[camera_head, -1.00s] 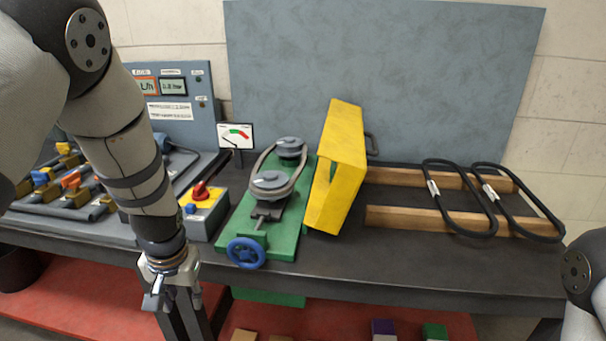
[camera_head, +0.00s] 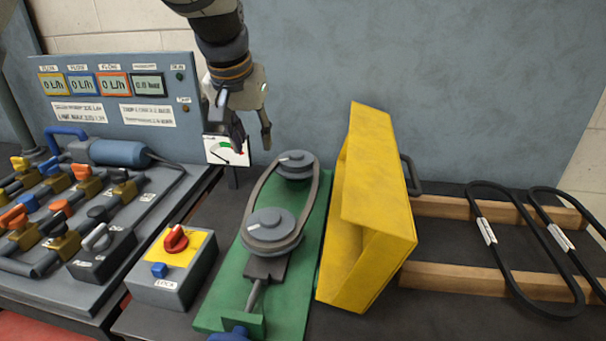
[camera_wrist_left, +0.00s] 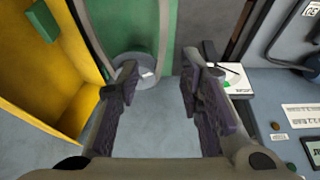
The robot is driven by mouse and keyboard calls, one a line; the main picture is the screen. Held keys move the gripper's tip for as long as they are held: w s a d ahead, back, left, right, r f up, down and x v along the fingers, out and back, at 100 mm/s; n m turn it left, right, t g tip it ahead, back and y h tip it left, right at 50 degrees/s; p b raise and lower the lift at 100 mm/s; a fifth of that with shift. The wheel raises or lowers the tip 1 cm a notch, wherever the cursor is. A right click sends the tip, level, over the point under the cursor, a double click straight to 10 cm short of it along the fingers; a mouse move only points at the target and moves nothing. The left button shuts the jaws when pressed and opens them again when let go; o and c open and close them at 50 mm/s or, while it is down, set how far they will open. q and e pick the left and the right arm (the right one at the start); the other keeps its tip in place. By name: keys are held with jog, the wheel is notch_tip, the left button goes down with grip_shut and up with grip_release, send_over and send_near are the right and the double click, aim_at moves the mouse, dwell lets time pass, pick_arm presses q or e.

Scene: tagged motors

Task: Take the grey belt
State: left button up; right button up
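The grey belt (camera_head: 258,188) runs around two grey pulleys on a green base plate (camera_head: 300,270). The near pulley (camera_head: 268,229) and the far pulley (camera_head: 296,164) both sit inside its loop. My left gripper (camera_head: 252,138) hangs above and behind the far pulley, apart from the belt, with nothing between its fingers. In the left wrist view my left gripper (camera_wrist_left: 158,82) is open, and the far pulley (camera_wrist_left: 134,72) shows beyond its fingertips, partly behind one finger. My right gripper is not in view.
A yellow guard (camera_head: 365,210) stands close to the right of the plate. A small gauge (camera_head: 226,151) stands left of the far pulley, close to my fingers. A lock box (camera_head: 172,270) sits left of the plate. Black belts (camera_head: 505,230) lie on wooden rails at right.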

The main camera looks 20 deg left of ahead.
pick_arm(q)
send_near(262, 184)
jog(key=x, duration=0.2)
jog(key=shift+w+a+f+b, duration=0.1)
jog(key=shift+w+f+b, duration=0.1)
jog(key=shift+b, duration=0.15)
jog(key=shift+w+f, duration=0.15)
jog(key=shift+f, duration=0.15)
jog(key=x, duration=0.4)
jog(key=shift+f, duration=0.35)
jog(key=shift+c, duration=1.1)
grip_shut()
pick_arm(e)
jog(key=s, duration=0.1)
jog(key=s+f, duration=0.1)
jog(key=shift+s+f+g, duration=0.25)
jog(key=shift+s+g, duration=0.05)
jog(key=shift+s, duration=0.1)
